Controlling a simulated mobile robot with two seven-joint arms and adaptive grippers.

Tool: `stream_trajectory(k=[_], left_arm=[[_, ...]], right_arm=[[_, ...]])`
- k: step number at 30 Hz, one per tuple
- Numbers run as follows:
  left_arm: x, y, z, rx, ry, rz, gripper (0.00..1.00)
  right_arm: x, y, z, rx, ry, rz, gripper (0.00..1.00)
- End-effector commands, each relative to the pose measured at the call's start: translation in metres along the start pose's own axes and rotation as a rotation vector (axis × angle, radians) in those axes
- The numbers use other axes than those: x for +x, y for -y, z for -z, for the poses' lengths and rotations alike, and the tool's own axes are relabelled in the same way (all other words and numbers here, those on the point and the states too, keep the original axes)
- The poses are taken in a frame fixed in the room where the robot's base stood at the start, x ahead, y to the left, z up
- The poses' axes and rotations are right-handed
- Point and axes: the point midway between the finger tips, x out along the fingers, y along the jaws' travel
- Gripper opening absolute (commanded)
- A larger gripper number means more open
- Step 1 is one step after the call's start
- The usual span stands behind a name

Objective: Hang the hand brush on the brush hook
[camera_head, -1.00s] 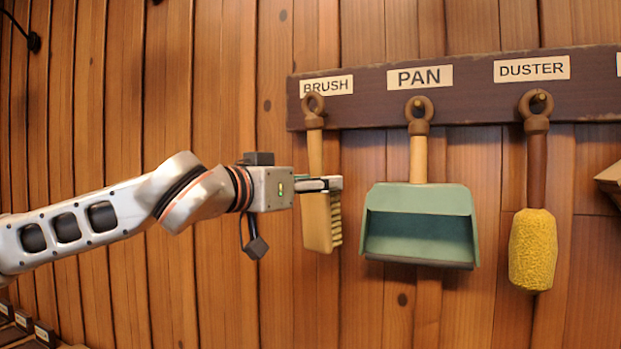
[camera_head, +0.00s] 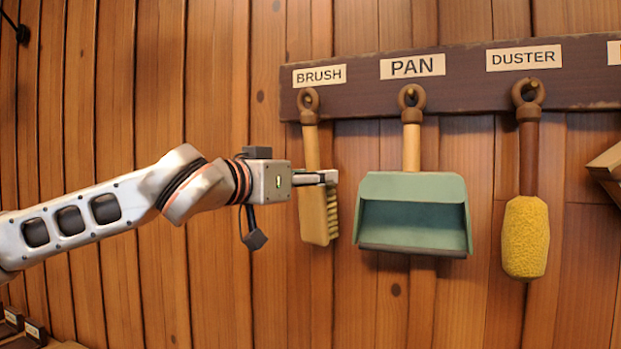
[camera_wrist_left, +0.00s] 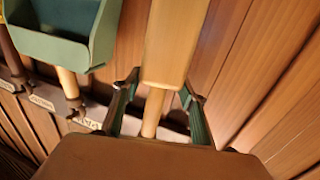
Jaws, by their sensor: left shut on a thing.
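The hand brush (camera_head: 318,220) hangs nearly upright, slightly tilted, with its pale bristles facing right. Its brown ring (camera_head: 309,101) is at the rail just below the BRUSH label (camera_head: 319,76). The brush hook is not clearly visible, so I cannot tell whether it passes through the ring. My left gripper (camera_head: 327,177) is shut on the brush, around the lower handle near the top of the block. In the left wrist view the brush (camera_wrist_left: 172,45) lies between the two fingers (camera_wrist_left: 160,88). My right gripper is out of view.
The dark rail (camera_head: 462,90) runs along the plank wall. A green pan (camera_head: 412,187) hangs close to the right of the brush, and a yellow duster (camera_head: 525,237) hangs farther right. Wooden edges (camera_head: 605,165) show at the far right. The wall left of the brush is clear.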

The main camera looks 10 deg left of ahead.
Motion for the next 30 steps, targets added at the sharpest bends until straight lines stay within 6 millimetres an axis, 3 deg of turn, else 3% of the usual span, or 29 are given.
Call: stream_trajectory(k=[5,6,8,20,25,30], left_arm=[[0.000,0.000,0.001,0.001,-0.002,0.000,0.07],[0.000,0.000,0.001,0.001,-0.001,0.000,0.44],[0.000,0.000,0.001,0.001,-0.001,0.000,0.60],[-0.003,0.000,0.000,0.000,0.001,0.001,0.61],[-0.023,0.001,0.001,0.001,-0.003,0.000,0.61],[-0.058,0.001,0.001,0.001,-0.002,0.001,0.61]], right_arm=[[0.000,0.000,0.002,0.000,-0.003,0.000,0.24],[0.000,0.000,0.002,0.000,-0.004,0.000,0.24],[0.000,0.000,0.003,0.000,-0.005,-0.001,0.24],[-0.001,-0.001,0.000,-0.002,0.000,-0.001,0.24],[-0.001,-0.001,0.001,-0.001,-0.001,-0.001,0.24],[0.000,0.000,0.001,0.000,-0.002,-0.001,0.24]])
